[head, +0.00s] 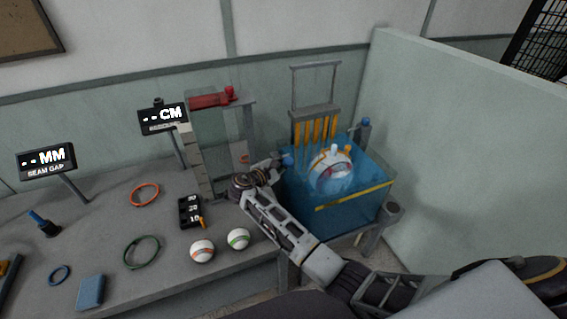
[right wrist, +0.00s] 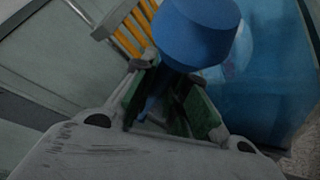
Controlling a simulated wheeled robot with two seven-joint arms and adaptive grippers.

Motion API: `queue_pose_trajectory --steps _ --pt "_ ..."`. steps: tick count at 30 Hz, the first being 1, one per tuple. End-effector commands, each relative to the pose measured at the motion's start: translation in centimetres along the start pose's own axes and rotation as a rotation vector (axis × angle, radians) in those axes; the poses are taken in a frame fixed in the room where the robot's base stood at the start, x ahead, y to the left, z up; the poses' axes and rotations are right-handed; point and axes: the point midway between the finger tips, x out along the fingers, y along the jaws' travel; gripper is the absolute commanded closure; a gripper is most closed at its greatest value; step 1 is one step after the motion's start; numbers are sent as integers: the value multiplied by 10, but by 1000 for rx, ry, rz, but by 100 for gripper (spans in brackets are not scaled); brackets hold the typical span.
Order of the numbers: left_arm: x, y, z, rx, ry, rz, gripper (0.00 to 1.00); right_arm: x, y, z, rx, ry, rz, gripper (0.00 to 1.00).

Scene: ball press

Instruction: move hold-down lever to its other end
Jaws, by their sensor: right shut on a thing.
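The hold-down lever has a blue knob (head: 287,160) at the left side of the blue water tank (head: 335,215). The knob (right wrist: 195,32) looms large in the right wrist view. My right gripper (head: 280,163) reaches in from the lower right to the lever. In the right wrist view the green-padded fingers (right wrist: 168,98) close around the lever just below its knob, with a bit of blue between them. My left gripper is not in view.
A similar blue-topped post (head: 365,124) stands at the tank's back right. A partition wall (head: 470,140) bounds the right side.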

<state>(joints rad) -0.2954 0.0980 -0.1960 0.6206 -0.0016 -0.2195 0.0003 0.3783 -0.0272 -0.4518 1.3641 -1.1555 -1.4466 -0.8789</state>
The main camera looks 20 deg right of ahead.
Motion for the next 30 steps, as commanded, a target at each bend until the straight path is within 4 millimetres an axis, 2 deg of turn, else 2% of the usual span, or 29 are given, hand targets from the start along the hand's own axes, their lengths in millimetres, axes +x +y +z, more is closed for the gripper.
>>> queue_pose_trajectory --steps 1,11,22,30 --pt "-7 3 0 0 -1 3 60 0 6 2 -8 2 -5 100" --pt "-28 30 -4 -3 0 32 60 3 24 3 -69 18 -48 100" --pt "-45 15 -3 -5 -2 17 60 7 40 3 -128 31 -88 100" --pt "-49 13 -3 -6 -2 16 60 9 43 2 -147 36 -101 100"
